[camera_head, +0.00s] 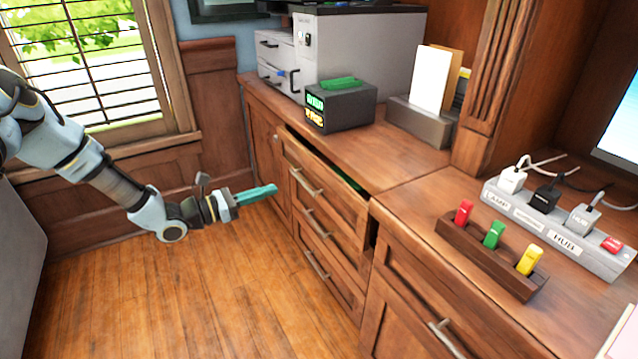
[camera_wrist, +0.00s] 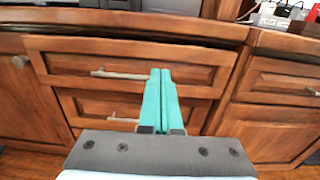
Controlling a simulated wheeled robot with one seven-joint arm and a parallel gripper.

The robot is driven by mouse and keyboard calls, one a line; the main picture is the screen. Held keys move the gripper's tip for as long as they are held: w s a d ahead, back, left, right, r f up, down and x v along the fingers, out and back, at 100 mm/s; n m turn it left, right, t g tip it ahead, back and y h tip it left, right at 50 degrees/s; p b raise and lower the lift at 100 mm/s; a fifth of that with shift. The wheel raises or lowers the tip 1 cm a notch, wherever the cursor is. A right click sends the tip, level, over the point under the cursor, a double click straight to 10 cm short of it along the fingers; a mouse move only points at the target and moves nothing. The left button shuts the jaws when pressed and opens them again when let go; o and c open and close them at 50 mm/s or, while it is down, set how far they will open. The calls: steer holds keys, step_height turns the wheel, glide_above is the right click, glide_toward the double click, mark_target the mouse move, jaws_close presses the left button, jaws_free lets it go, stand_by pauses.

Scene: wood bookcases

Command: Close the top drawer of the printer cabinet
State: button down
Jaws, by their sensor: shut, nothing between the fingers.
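The wooden printer cabinet (camera_head: 262,120) stands along the wall under the printer. Its top drawer (camera_head: 322,197) is pulled partly out, with a dark gap above its front and something green inside. The drawer's metal handle (camera_head: 305,184) faces my gripper, and the drawer front (camera_wrist: 200,72) also shows in the wrist view. My gripper (camera_head: 272,190) has teal fingers, pressed together and empty. It points at the drawer front from the left in the head view, apart from it. In the wrist view the fingertips (camera_wrist: 160,74) overlap the drawer front just right of its handle (camera_wrist: 118,74).
The lower drawers (camera_head: 315,232) look closed. On the countertop stand a printer (camera_head: 365,50), a dark box (camera_head: 345,108), a paper holder (camera_head: 420,122), a colored-key rack (camera_head: 490,255) and a power strip (camera_head: 555,228). The wood floor (camera_head: 190,300) before the cabinet is clear.

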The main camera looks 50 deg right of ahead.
mark_target(325, 174)
steer(key=p+x, duration=0.1)
steer(key=x, duration=1.2)
steer(key=shift+s+r+p, duration=0.1)
steer(key=shift+s+p, duration=0.05)
steer(key=shift+p, duration=0.15)
steer(key=shift+s+d, duration=0.15)
steer(key=shift+d, duration=0.2)
steer(key=b+x, duration=0.1)
steer(key=x, duration=0.2)
steer(key=shift+s+d+b, duration=0.15)
steer(key=shift+d+b, duration=0.15)
steer(key=shift+b, duration=0.1)
steer(key=shift+s+d+r, duration=0.1)
steer(key=shift+d+r, duration=0.1)
steer(key=shift+d, duration=0.2)
